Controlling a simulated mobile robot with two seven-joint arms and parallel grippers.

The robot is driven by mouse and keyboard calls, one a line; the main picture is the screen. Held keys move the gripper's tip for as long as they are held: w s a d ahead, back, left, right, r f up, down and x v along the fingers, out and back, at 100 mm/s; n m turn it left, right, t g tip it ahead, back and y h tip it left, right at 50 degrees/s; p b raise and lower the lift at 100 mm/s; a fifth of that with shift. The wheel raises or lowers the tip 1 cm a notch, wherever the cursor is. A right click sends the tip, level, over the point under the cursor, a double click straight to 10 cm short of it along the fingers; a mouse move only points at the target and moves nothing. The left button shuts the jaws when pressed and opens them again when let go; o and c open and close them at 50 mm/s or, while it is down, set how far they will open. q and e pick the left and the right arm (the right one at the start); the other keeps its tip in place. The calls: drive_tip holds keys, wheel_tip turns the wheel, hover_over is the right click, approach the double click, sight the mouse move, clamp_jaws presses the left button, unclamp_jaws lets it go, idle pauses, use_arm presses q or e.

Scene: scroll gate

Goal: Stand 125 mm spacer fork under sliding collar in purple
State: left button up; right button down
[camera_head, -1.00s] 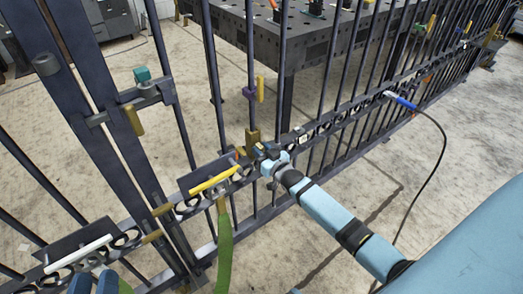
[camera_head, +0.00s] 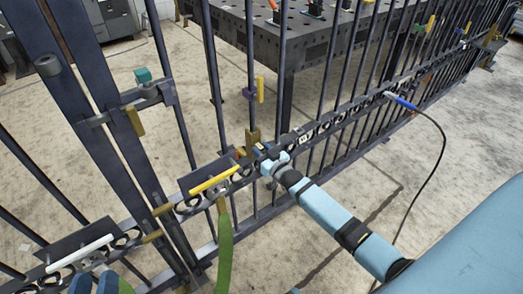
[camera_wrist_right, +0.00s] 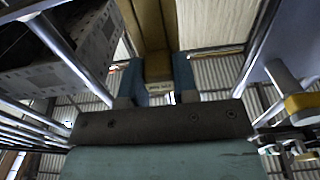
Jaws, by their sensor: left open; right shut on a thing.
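The purple sliding collar (camera_head: 249,92) sits on an upright gate bar, with a yellow tab (camera_head: 260,89) beside it. My right gripper (camera_head: 263,153) is shut on the tan spacer fork (camera_head: 252,136), which stands upright by the same bar, below the collar with a gap between. The right wrist view shows the fork (camera_wrist_right: 153,30) between the blue fingers (camera_wrist_right: 157,82); its small label is too small to read. I cannot tell whether the fork's foot touches the rail. My left gripper (camera_head: 94,284) is open at the bottom left edge, partly cut off.
The gate's scrolled rail (camera_head: 325,124) runs across, with upright bars close on both sides of the fork. A yellow bar (camera_head: 215,181) and a white bar (camera_head: 79,250) lie along the rail. A dark perforated table (camera_head: 320,38) stands behind the gate.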

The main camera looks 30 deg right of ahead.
use_arm(q)
drive_tip(key=shift+w+r, duration=0.1)
use_arm(e)
drive_tip(key=shift+w, duration=0.1)
drive_tip(key=c, duration=1.1)
unclamp_jaws()
drive_tip(key=shift+c, duration=0.2)
drive_tip(key=o, duration=0.3)
drive_tip(key=shift+w+f, duration=0.15)
drive_tip(key=shift+f, duration=0.05)
use_arm(q)
drive_tip(key=shift+f, duration=0.2)
use_arm(e)
drive_tip(key=shift+o, duration=0.2)
drive_tip(key=shift+a, duration=0.1)
use_arm(q)
drive_tip(key=shift+f, duration=0.25)
use_arm(e)
drive_tip(key=shift+f, duration=0.1)
